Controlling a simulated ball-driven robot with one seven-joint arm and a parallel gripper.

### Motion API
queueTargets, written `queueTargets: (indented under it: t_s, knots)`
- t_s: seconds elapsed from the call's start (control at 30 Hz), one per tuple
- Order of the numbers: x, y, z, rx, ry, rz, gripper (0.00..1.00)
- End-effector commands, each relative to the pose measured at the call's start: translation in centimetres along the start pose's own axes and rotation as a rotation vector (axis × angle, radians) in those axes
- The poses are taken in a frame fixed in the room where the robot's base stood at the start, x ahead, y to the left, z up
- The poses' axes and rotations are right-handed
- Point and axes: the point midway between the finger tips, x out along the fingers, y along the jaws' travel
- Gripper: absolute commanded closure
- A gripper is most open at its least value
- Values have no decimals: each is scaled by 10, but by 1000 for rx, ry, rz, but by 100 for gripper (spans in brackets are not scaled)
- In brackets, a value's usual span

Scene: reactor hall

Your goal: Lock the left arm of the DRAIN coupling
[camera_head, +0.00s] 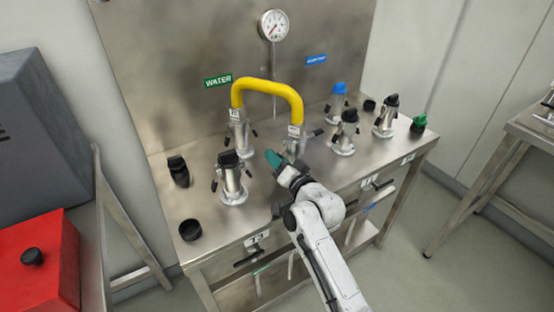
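Several silvery couplings with side arms stand on the steel bench (300,196). No DRAIN label is readable, so I cannot tell which one it is. A yellow hose (268,86) arches between a left coupling (240,138) and a right coupling (296,147). A black-capped coupling (232,182) stands at front left, another (345,136) right of the hose. My gripper (275,163) is low over the bench, just in front of the hose's right coupling, with a teal part at its end. Its fingers are too small to tell open from shut, and my arm partly hides that coupling's base.
A back panel bears a gauge (273,25), a green WATER sign (218,81) and a blue sign (316,59). Black caps (190,230) lie at the bench's left. Blue-capped (337,101) and black-capped (385,118) couplings stand at right. A red box (40,262) is at lower left.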

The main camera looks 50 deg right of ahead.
Motion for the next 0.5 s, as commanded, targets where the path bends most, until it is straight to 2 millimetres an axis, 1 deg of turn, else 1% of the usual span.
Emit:
queueTargets:
  t_s: [0.17, 0.3, 0.5]
  knots:
    - [-26, 1, 1, 0, 0, 2, 65]
    - [-54, 2, 2, 0, -1, 3, 65]
    - [-86, 2, 2, -1, -2, 2, 65]
